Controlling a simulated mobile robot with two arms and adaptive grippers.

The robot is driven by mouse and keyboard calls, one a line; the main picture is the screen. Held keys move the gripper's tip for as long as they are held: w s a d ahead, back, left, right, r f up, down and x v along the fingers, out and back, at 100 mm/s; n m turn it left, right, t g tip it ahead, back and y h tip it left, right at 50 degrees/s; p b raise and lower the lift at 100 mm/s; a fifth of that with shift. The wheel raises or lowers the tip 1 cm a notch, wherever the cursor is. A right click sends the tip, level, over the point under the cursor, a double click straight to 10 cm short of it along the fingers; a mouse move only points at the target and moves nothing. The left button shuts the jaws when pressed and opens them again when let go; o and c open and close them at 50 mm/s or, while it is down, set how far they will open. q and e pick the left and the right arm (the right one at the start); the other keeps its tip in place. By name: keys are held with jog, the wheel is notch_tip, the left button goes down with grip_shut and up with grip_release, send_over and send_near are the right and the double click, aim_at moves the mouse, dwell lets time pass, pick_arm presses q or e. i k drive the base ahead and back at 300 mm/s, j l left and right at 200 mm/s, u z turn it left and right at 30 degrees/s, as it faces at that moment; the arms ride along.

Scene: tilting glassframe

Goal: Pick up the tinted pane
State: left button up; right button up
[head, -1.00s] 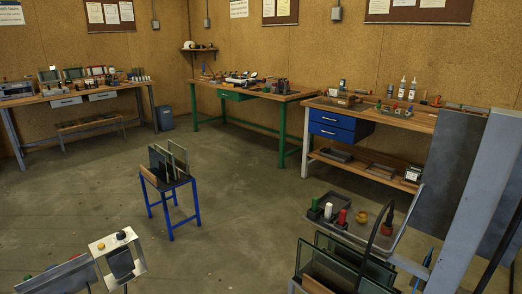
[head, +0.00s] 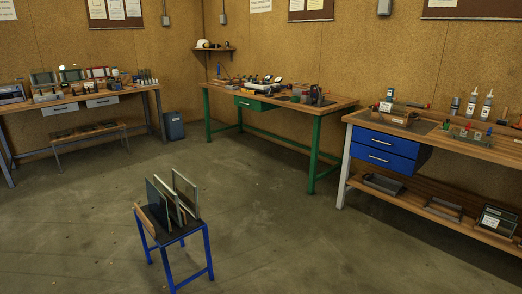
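Upright panes stand in a rack on a small blue-legged stand (head: 208,255), at the lower left of the middle in the head view. One pane (head: 156,197) looks dark grey; another, framed pane (head: 187,193) stands to its right and looks clearer. A brown wooden board (head: 146,221) leans at the left side of the stand. I cannot tell for certain which pane is the tinted one. The panes partly cover each other. Neither of my grippers is in view.
A green-legged bench (head: 325,107) stands at the back, a bench with blue drawers (head: 387,140) at the right, and a cluttered bench (head: 120,93) at the left. A grey-blue bin (head: 175,126) stands by the wall. The floor (head: 290,235) around the stand is open.

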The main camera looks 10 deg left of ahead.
aim_at(158, 202)
jog(key=i+j, duration=0.2)
jog(key=i, duration=0.15)
jog(key=i+j, duration=0.15)
jog(key=i, duration=0.25)
jog(key=i+j, duration=0.2)
jog(key=i, duration=0.15)
jog(key=u, duration=0.05)
